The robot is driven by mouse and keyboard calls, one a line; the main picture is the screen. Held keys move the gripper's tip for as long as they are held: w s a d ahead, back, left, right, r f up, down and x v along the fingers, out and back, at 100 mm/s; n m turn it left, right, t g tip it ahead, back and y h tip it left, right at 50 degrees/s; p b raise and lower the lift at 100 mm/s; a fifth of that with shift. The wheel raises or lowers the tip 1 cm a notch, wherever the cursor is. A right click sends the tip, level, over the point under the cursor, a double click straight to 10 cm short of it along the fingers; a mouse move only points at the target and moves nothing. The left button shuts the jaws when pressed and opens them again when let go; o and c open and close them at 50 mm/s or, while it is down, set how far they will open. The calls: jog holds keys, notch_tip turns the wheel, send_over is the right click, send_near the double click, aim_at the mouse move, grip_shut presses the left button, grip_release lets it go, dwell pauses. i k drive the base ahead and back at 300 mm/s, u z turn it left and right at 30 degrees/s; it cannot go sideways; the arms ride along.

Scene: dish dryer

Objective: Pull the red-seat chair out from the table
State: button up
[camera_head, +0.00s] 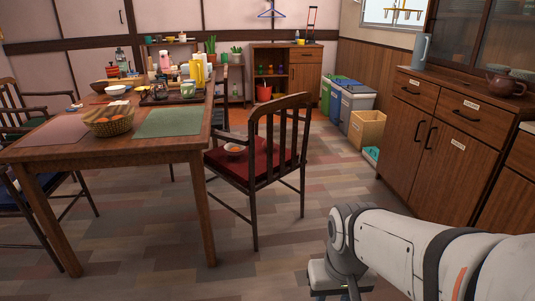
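The red-seat chair (252,163) is dark wood with a slatted back and stands at the right side of the dining table (110,152). Its seat faces the table, and its back is toward the right. A small white bowl (235,149) with something orange in it rests on the red seat. My arm comes in from the lower right, and my gripper (338,293) is at the bottom edge, mostly cut off. It is apart from the chair, in front and to the right of it. Whether its fingers are open or shut does not show.
The table bears a basket (109,121), placemats and several dishes. Other chairs (40,100) stand at its left. Bins (350,100) and a cardboard box (367,128) line the right wall, near a wooden cabinet (440,140). The floor (335,180) between chair and cabinet is clear.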

aim_at(257, 168)
jog(key=u, duration=0.35)
jog(key=i, duration=1.75)
jog(key=z, duration=0.6)
jog(key=k, duration=0.9)
jog(key=z, duration=0.15)
jog(key=i, duration=0.95)
jog(key=u, duration=0.05)
